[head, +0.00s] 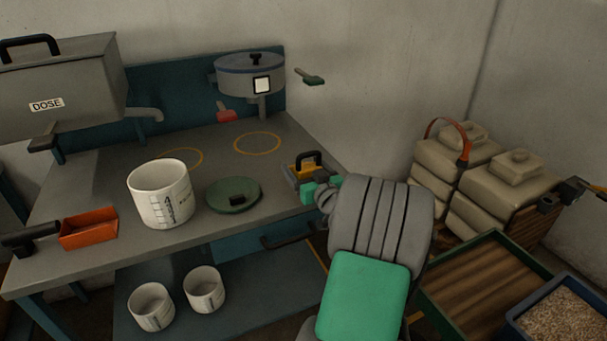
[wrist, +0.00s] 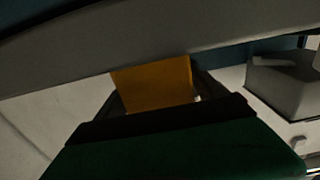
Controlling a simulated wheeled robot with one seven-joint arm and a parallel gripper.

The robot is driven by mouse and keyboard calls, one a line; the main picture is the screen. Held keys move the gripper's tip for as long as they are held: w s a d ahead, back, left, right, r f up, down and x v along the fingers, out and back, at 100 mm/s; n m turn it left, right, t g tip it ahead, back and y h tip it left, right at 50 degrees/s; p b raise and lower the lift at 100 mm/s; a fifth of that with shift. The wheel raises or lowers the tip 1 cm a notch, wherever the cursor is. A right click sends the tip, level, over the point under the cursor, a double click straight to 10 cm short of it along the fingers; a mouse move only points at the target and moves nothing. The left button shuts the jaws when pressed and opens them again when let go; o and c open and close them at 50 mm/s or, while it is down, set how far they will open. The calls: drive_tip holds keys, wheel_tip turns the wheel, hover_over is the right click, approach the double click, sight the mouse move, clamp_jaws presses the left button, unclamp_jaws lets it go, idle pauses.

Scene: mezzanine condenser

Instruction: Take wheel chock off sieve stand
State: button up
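A small yellow block with a black arched handle (head: 308,164), which I take for the wheel chock, is at the right edge of the grey worktop. My gripper (head: 308,187), with green parts, is right beside it at its near side. In the wrist view, a yellow-orange block face (wrist: 153,84) lies between my two dark fingers (wrist: 155,92), with a thin bright gap near the right finger. Whether they press on it I cannot tell. A round grey lidded pot (head: 249,80) is held on a post at the back. Which part is the sieve stand is unclear.
Two white cups (head: 204,289) stand below. Stacked sacks (head: 512,185) and open crates (head: 480,300) fill the right.

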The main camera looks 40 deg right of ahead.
drive_tip(key=c, duration=1.6)
